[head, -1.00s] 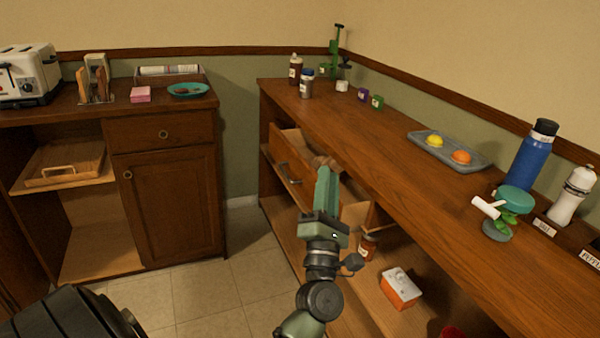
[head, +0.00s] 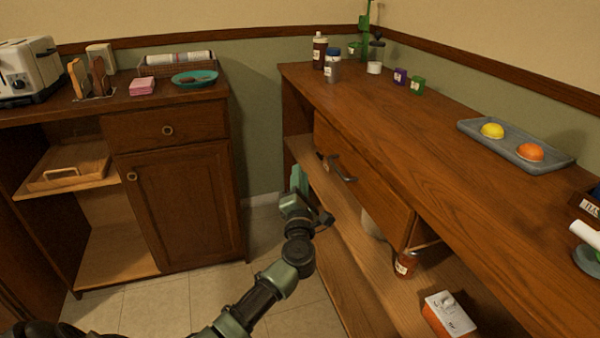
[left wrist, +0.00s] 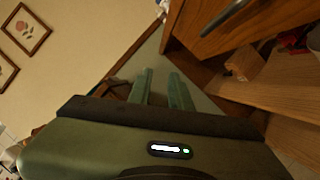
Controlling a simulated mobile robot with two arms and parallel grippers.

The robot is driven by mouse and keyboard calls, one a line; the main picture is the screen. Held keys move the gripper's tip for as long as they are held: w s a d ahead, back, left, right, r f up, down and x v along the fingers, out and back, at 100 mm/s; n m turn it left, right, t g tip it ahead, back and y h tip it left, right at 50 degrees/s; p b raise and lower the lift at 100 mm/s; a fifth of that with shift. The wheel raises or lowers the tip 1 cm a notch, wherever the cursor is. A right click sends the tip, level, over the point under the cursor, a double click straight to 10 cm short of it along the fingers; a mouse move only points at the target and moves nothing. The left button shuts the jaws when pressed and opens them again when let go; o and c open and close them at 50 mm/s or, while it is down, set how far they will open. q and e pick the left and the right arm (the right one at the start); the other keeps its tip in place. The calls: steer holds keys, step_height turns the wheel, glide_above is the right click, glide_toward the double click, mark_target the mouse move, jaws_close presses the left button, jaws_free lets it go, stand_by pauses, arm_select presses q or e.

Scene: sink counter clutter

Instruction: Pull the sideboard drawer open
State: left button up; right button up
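The sideboard drawer (head: 378,188) is under the long wooden top on the right in the head view. Its front has a curved metal handle (head: 342,170) and looks flush, or nearly so, with the sideboard. My left gripper (head: 298,178) is in front of the drawer, left of the handle and apart from it. In the left wrist view its two green fingers (left wrist: 162,88) stand apart with nothing between them. The handle (left wrist: 226,17) shows at the top of that view, beyond the fingertips. My right gripper is not in view.
The sideboard top (head: 400,120) bears bottles, small boxes and a grey tray (head: 515,146). A jar (head: 405,263) and a white-and-orange box (head: 448,314) stand on the open shelf below. A cabinet (head: 188,205) stands on the left, with free floor between.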

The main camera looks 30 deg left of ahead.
arm_select(q)
steer(key=w, duration=0.2)
steer(key=shift+w+a, duration=0.3)
steer(key=shift+a, duration=0.1)
jaws_close()
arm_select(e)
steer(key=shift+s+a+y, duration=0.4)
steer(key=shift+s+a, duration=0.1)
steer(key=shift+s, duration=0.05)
arm_select(q)
steer(key=shift+d, duration=0.1)
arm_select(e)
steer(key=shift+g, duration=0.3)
arm_select(q)
jaws_free()
